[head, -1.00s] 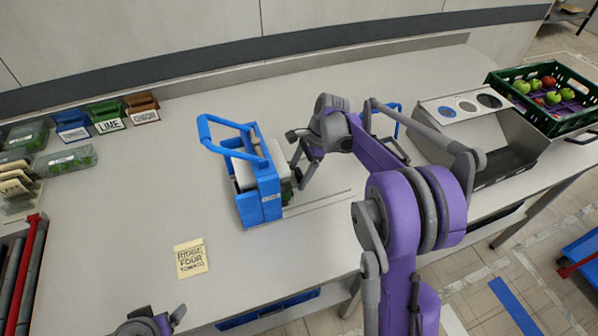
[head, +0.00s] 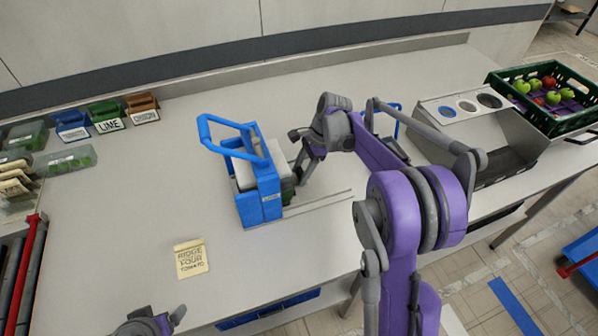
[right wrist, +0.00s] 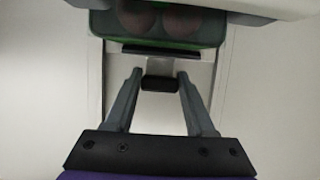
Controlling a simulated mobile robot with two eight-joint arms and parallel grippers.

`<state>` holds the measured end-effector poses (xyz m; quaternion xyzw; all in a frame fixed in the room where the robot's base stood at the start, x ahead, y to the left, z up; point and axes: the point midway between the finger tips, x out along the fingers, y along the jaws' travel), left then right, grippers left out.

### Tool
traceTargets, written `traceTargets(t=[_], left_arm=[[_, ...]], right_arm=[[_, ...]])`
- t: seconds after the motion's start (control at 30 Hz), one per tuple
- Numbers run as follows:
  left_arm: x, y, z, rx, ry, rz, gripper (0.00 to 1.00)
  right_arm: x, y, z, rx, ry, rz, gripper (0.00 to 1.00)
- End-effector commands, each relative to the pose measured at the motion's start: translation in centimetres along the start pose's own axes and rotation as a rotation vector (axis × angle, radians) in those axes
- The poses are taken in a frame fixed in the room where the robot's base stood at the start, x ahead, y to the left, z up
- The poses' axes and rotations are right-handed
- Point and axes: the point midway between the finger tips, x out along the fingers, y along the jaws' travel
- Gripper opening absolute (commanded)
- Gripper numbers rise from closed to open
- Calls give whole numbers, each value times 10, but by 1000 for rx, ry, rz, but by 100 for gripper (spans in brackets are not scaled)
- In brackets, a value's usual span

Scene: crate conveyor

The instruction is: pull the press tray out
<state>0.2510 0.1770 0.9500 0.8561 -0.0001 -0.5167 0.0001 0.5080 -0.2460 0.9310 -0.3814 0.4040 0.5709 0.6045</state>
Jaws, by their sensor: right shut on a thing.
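The blue press (head: 262,200) with its raised loop lever stands on the bench. Its tray (head: 287,189), green, shows at the press's right side, mostly hidden inside. In the right wrist view the green tray (right wrist: 100,28) holds two round reddish things under the pale press body. A dark handle block (right wrist: 158,83) sticks out from the tray on a grey bar. My right gripper (head: 297,172) is at this handle, its fingers shut on it from both sides. My left gripper (head: 172,318) shows only partly at the bottom edge, away from the press.
Thin rails (head: 318,203) run right from the press along the bench. A yellow note (head: 191,258) lies in front. Small labelled bins (head: 108,117) stand at the left back. A green crate of apples (head: 545,120) is at the far right. The bench between is mostly clear.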

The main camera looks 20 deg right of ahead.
Motion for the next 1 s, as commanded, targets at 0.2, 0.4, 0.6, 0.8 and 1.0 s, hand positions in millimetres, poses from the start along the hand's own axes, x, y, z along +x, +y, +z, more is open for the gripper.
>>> traceTargets(t=[0.2, 0.4, 0.6, 0.8, 1.0], left_arm=[[4, 0, 4, 0, -3, 0, 87], [6, 0, 7, 0, -6, 0, 87], [8, 0, 8, 0, -7, 0, 87], [7, 0, 8, 0, -7, 0, 87], [7, 0, 8, 0, -7, 0, 87]], right_arm=[[-13, 0, -33, 4, 1, -1, 0], [-31, 0, -75, 5, 0, -1, 0], [-47, 0, -114, 4, 0, -1, 0], [-58, 0, -141, 1, 0, -1, 0], [-64, 0, -153, 1, 0, 0, 0]])
